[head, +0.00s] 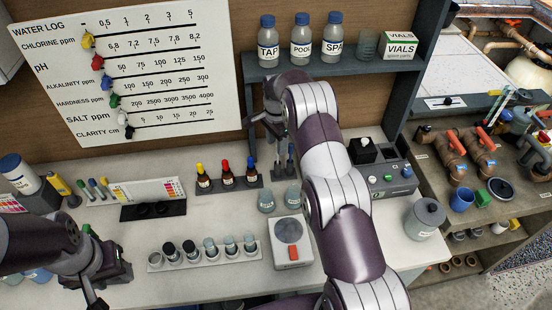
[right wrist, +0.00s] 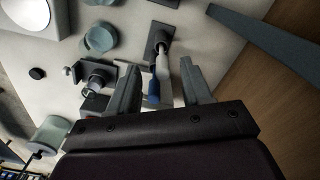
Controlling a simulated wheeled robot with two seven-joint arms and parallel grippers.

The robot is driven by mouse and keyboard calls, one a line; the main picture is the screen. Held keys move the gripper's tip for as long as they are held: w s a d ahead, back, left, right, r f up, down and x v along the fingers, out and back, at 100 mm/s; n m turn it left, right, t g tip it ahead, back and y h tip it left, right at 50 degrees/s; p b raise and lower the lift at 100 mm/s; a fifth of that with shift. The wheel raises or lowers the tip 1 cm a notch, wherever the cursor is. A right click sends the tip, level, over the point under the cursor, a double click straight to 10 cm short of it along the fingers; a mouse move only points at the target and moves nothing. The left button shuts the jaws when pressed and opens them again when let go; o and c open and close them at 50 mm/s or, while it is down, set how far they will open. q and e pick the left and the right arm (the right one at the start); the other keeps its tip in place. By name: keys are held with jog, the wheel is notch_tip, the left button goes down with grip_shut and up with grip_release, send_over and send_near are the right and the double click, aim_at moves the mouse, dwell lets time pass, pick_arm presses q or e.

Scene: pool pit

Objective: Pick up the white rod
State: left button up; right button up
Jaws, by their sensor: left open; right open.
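The white rod (right wrist: 163,67) shows in the right wrist view, upright or nearly so at a small dark holder (right wrist: 159,38), beside a rod with a blue end (right wrist: 153,93). My right gripper (right wrist: 163,88) is open, with its fingers apart on either side of these rods in the picture; I cannot tell whether it touches them. In the head view my right gripper (head: 278,132) is over the back of the counter, and my arm hides much of that spot. My left gripper (head: 97,288) is low at the left, open, apart from the rods.
Dropper bottles (head: 227,174) stand left of the rods. A rack of vials (head: 203,254) and a scale (head: 290,244) are nearer the front. A shelf (head: 310,67) with bottles overhangs the back. A grey device (head: 388,178) and lidded jar (head: 425,218) stand right.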

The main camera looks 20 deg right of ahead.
aim_at(278, 161)
jog(key=p, duration=0.1)
jog(key=f+p, duration=0.1)
jog(key=p, duration=0.1)
jog(key=shift+s+d+f, duration=0.1)
jog(key=shift+d+f, duration=0.1)
jog(key=shift+d, duration=0.1)
jog(key=f, duration=0.1)
jog(key=w+f, duration=0.1)
jog(key=f, duration=0.1)
jog(key=shift+f+p, duration=0.15)
jog(key=shift+p, duration=0.2)
jog(key=shift+f, duration=0.1)
jog(key=shift+s+a, duration=0.1)
jog(key=shift+a, duration=0.05)
jog(key=shift+s+r, duration=0.2)
jog(key=shift+r, duration=0.05)
jog(key=c, duration=0.8)
pick_arm(q)
jog(key=shift+w+r, duration=0.25)
jog(key=shift+r, duration=0.2)
jog(key=shift+w+r, duration=0.2)
jog(key=shift+r, duration=0.25)
pick_arm(e)
jog(key=shift+f, duration=0.1)
jog(key=shift+c, duration=0.5)
